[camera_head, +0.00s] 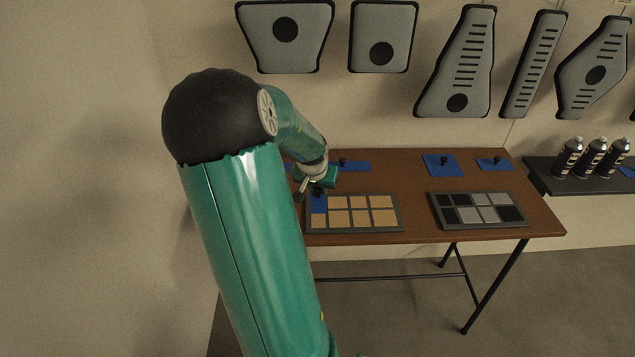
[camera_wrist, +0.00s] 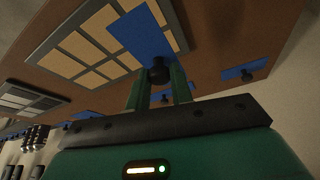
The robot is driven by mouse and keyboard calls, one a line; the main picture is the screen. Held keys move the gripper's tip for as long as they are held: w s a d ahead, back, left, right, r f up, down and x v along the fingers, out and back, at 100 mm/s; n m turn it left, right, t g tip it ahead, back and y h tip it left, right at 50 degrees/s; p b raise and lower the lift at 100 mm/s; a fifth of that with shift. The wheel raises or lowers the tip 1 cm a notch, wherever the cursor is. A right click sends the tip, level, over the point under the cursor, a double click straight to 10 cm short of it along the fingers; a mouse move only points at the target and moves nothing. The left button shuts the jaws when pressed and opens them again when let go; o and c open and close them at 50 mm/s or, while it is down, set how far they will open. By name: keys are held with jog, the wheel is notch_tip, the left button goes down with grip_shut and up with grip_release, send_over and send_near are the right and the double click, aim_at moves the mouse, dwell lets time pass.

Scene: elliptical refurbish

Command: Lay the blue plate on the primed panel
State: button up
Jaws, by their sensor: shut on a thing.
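My gripper (camera_head: 316,188) is shut on the black knob (camera_wrist: 159,72) of a blue plate (camera_wrist: 142,36). In the head view part of this plate (camera_head: 318,205) shows at the far left corner of a grey-framed panel (camera_head: 398,228) with tan squares. In the wrist view the plate covers part of the same panel (camera_wrist: 45,50) and looks slightly turned to its grid. I cannot tell whether the plate touches the panel. A second panel (camera_head: 484,226) with grey and black squares lies to the right. The pictures do not tell which panel is the primed one.
Other blue pieces with black knobs lie along the table's back edge: a long strip (camera_head: 355,167), a squarish plate (camera_head: 441,164) and a small plate (camera_head: 495,164). Spray cans (camera_head: 592,158) stand on a dark shelf (camera_head: 560,181) at right. Bare brown table (camera_head: 415,205) separates the panels.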

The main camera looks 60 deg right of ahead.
aim_at(317, 200)
jog(key=shift+f, duration=2.8)
jog(key=shift+f, duration=0.2)
jog(key=o, duration=0.9)
jog(key=shift+c, duration=0.2)
jog(key=v, duration=1.4)
jog(key=shift+w+a, duration=0.1)
jog(key=shift+w, duration=0.05)
